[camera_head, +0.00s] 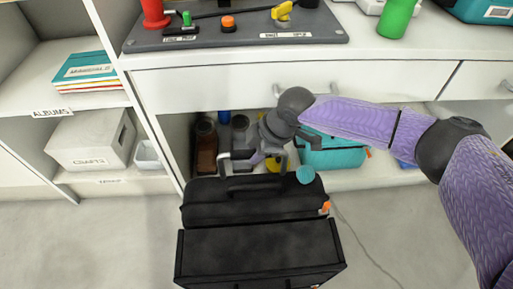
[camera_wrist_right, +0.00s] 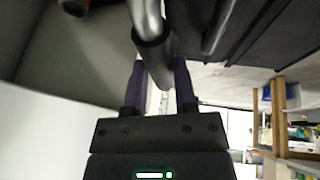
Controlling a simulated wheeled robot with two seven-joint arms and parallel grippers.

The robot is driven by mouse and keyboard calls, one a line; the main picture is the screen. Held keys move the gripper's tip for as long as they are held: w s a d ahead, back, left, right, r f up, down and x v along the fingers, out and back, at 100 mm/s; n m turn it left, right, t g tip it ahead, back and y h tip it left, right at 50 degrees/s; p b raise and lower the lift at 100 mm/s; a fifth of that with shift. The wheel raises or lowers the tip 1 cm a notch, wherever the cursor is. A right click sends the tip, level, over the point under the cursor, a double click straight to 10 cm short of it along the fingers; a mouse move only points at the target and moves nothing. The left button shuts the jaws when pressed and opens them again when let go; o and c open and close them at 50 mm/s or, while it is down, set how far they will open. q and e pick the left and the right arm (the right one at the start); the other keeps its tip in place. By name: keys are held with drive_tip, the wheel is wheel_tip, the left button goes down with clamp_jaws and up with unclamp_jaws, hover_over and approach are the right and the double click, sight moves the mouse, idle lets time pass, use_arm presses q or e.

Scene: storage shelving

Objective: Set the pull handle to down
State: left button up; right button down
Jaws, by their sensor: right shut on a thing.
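The black case (camera_head: 260,245) stands on the floor in front of the cabinet, with its grey pull handle (camera_head: 225,160) at its back edge. The handle stands a little above the case top. My right gripper (camera_head: 262,155) reaches in from the right and is shut on the handle's crossbar. In the right wrist view, the grey metal handle bar (camera_wrist_right: 152,35) passes between the two dark fingers of the right gripper (camera_wrist_right: 160,80). The gripper hides part of the bar in the head view. My left gripper is not in view.
Behind the case, a low open shelf holds bottles (camera_head: 206,145) and a teal bag (camera_head: 335,152). A drawer (camera_head: 200,85) and a countertop (camera_head: 420,50) lie above it. A white crafts box (camera_head: 90,140) sits at left. The floor (camera_head: 90,240) left of the case is clear.

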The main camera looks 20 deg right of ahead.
idle(0.8)
drive_tip(key=shift+f, duration=0.2)
wheel_tip(320, 180, down, 4)
drive_tip(key=shift+f+b, duration=0.1)
drive_tip(key=shift+b, duration=0.8)
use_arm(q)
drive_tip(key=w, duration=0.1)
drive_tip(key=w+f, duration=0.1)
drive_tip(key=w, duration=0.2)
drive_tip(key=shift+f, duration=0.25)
use_arm(e)
drive_tip(key=shift+s, duration=0.1)
drive_tip(key=shift+c, duration=2.1)
unclamp_jaws()
drive_tip(key=shift+f, duration=0.1)
